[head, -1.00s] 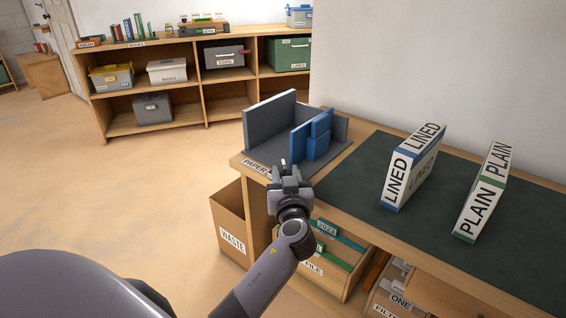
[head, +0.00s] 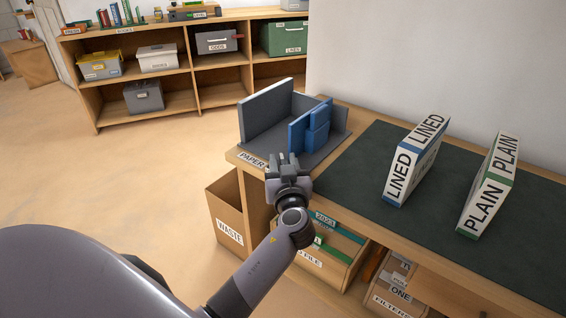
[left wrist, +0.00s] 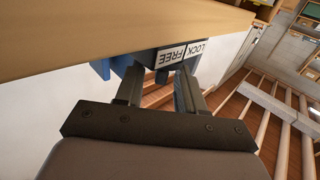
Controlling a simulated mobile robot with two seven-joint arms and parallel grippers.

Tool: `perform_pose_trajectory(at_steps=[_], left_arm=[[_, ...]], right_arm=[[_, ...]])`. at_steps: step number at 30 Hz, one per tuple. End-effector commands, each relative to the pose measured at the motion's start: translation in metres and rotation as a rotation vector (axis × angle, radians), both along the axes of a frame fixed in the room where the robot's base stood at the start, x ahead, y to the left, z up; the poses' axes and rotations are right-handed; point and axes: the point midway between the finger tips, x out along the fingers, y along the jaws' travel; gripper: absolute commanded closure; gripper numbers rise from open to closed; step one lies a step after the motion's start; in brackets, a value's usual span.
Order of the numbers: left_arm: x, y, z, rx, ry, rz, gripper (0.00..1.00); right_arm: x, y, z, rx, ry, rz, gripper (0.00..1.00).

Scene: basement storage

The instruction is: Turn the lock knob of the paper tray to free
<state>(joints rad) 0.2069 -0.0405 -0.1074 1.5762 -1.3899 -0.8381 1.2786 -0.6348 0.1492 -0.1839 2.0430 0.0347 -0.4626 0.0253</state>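The grey paper tray (head: 268,114), with a tall grey wall and a blue upright guide (head: 315,128), stands on the left end of the wooden desk. My left gripper (head: 284,160) is just in front of that edge, below the blue guide. In the left wrist view, my left gripper (left wrist: 158,80) has its two fingers apart with nothing visibly held. A white label reading LOCK and FREE (left wrist: 181,53) shows just beyond the fingertips, beside some blue. I cannot make out the lock knob clearly. My right gripper is not in view.
LINED (head: 416,160) and PLAIN (head: 489,185) boxes stand on the dark mat (head: 370,170). A WASTE bin (head: 229,232) and a file drawer (head: 310,262) are below the desk. Shelves (head: 195,60) stand behind. The floor at left is clear.

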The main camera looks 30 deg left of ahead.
Motion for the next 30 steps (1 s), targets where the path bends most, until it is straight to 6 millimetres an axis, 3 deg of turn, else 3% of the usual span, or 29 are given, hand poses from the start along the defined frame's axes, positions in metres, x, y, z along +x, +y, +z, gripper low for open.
perform_pose_trajectory(at_steps=[1, 3, 4, 17, 30], left_arm=[[0.000, 0.000, 0.000, 0.000, 0.000, 0.000, 0.75], [0.000, 0.000, 0.000, 0.000, 0.000, 0.000, 0.97], [0.000, 0.000, 0.000, 0.000, 0.000, 0.000, 1.00], [-0.001, 0.002, 0.001, 0.002, -0.001, -0.058, 1.00], [-0.004, 0.008, 0.005, 0.005, 0.000, -0.403, 1.00]], right_arm=[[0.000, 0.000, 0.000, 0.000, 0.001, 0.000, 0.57], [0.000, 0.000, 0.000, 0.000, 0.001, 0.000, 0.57], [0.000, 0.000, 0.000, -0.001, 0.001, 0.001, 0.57], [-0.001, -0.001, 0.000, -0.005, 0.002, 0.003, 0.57], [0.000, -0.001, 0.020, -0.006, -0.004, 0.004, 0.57]])
